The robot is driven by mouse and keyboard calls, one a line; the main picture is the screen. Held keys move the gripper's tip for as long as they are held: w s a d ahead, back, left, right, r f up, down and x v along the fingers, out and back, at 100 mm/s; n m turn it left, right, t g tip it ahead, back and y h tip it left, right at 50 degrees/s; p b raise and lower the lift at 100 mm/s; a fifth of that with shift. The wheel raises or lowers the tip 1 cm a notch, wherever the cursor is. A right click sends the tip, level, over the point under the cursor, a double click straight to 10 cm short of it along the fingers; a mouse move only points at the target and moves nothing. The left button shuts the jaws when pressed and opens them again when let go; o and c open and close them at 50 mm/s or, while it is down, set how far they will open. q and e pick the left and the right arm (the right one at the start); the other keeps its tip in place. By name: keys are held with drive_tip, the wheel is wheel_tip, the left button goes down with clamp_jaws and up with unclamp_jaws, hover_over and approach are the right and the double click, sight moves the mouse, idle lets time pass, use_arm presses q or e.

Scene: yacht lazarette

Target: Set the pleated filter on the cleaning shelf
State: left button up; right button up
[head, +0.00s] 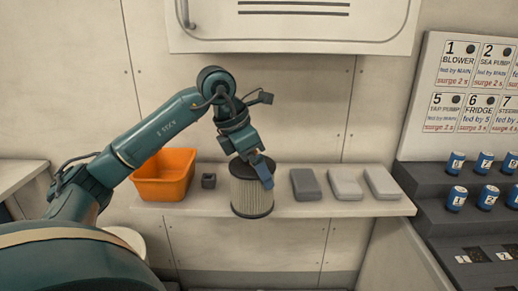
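The pleated filter (250,197) is a pale ribbed cylinder with dark end rims. It is upright at the front edge of the long pale shelf (320,208), left of its middle. Its lower rim overlaps the shelf's front edge, and I cannot tell whether it touches the shelf. My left gripper (262,172) reaches down from above onto the filter's top rim. One blue finger lies against the filter's near right side; the other finger is mostly hidden. The gripper appears shut on the filter. My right gripper is not in view.
A dark stepped rack with blue cans (456,162) stands at the right. A wall cabinet (295,25) hangs above.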

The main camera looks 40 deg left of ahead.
use_arm(q)
drive_tip(key=w+a+f+p, duration=0.1)
drive_tip(key=w+a+p, duration=0.1)
drive_tip(key=w+a, duration=0.4)
drive_tip(key=shift+w+a+f, duration=0.2)
drive_tip(key=shift+w+a, duration=0.15)
drive_tip(key=shift+w, duration=0.6)
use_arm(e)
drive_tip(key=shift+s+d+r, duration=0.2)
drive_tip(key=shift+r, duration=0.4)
use_arm(q)
drive_tip(key=shift+f, duration=0.1)
drive_tip(key=o, duration=0.9)
drive_tip(key=shift+o, duration=0.8)
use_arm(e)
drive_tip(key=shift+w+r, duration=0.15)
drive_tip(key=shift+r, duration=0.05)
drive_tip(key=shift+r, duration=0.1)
